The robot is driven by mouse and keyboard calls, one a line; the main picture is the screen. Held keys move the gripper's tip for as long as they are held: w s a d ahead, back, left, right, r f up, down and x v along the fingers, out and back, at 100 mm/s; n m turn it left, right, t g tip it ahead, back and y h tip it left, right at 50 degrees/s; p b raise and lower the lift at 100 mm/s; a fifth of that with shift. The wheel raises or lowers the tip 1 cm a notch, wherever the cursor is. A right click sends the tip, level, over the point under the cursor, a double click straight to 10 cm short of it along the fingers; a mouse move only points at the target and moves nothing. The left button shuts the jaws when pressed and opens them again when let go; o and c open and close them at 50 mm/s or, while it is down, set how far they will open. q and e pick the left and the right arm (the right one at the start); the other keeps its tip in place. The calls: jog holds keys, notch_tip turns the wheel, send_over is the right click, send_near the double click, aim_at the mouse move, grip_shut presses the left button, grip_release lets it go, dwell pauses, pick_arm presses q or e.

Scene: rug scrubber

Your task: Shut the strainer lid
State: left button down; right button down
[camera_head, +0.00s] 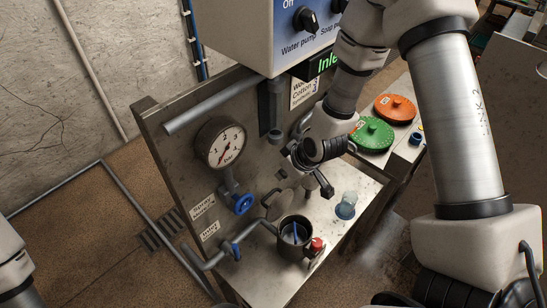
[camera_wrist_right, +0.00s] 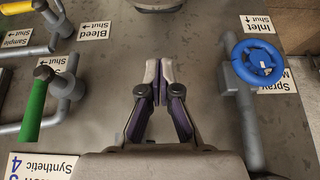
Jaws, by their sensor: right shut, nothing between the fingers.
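The strainer (camera_head: 293,243) is a dark metal cup standing on the metal bench in the head view. Its mouth is open and something blue shows inside. A dark round piece that looks like its lid (camera_head: 271,203) stands raised behind the cup's rim, towards the panel. My right gripper (camera_head: 282,174) is above and behind the cup, near the panel, apart from the lid. In the wrist view the right gripper (camera_wrist_right: 158,72) has its fingers together with nothing between them. The lid is not clearly visible there. My left gripper is out of view.
A pressure gauge (camera_head: 221,143) and a blue handwheel (camera_head: 242,204) are on the panel, left of my right gripper. A red knob (camera_head: 318,244) and a clear jar (camera_head: 346,206) are right of the strainer. Green (camera_head: 372,135) and orange (camera_head: 395,108) discs lie farther right.

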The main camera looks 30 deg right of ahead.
jog(key=b, duration=0.7)
send_over(269, 194)
jog(key=s, duration=0.2)
notch_tip(269, 194, down, 10)
jog(key=r, duration=0.1)
jog(key=shift+s+d+f+b, duration=0.25)
jog(key=shift+d+f+b, duration=0.1)
jog(key=shift+d+f, duration=0.25)
jog(key=shift+a+f, duration=0.1)
